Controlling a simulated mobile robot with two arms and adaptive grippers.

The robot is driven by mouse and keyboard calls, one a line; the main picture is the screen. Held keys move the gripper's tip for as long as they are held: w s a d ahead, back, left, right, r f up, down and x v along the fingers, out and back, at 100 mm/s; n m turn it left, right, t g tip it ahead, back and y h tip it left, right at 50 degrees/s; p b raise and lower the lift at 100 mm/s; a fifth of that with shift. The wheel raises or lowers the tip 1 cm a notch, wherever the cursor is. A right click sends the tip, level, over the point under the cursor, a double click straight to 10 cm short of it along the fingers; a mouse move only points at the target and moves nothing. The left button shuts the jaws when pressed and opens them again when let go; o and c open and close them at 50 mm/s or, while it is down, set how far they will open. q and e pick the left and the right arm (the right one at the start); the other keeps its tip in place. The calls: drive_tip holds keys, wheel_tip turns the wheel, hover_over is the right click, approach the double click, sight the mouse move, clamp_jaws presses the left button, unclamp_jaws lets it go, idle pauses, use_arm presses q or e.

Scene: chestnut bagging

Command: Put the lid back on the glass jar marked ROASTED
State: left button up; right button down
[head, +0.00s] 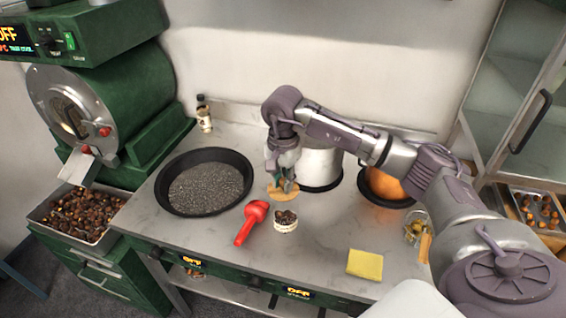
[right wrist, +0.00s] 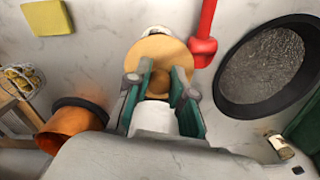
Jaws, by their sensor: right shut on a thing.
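My right gripper (head: 284,184) is shut on a round, light wooden lid (head: 279,194). In the right wrist view the lid (right wrist: 158,52) is held by its knob between the green fingers (right wrist: 160,88). A small jar (head: 285,221) with a pale label and dark chestnuts in it stands on the counter just in front of the lid, open at the top. The label's words are too small to read. In the right wrist view the lid hides most of this jar, and only a pale edge (right wrist: 152,29) shows beyond it. My left gripper is not in view.
A red scoop (head: 251,222) lies left of the jar, beside a black pan (head: 160,188) of dark grains. A white pot (head: 320,168) and a copper pot (head: 386,188) stand behind. A yellow sponge (head: 365,265) and a glass container (head: 414,230) are at right.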

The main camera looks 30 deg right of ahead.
drive_tip(key=shift+w+d+r+m, duration=0.1)
drive_tip(key=shift+d+m, duration=0.2)
drive_tip(key=shift+d, duration=0.1)
drive_tip(key=shift+f+b, duration=0.8)
drive_tip(key=shift+f, duration=0.6)
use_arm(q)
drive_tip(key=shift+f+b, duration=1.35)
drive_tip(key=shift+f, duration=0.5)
use_arm(e)
drive_tip(key=shift+f, duration=1.8)
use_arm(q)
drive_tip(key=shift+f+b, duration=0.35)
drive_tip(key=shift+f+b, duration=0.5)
use_arm(e)
drive_tip(key=shift+f, duration=0.15)
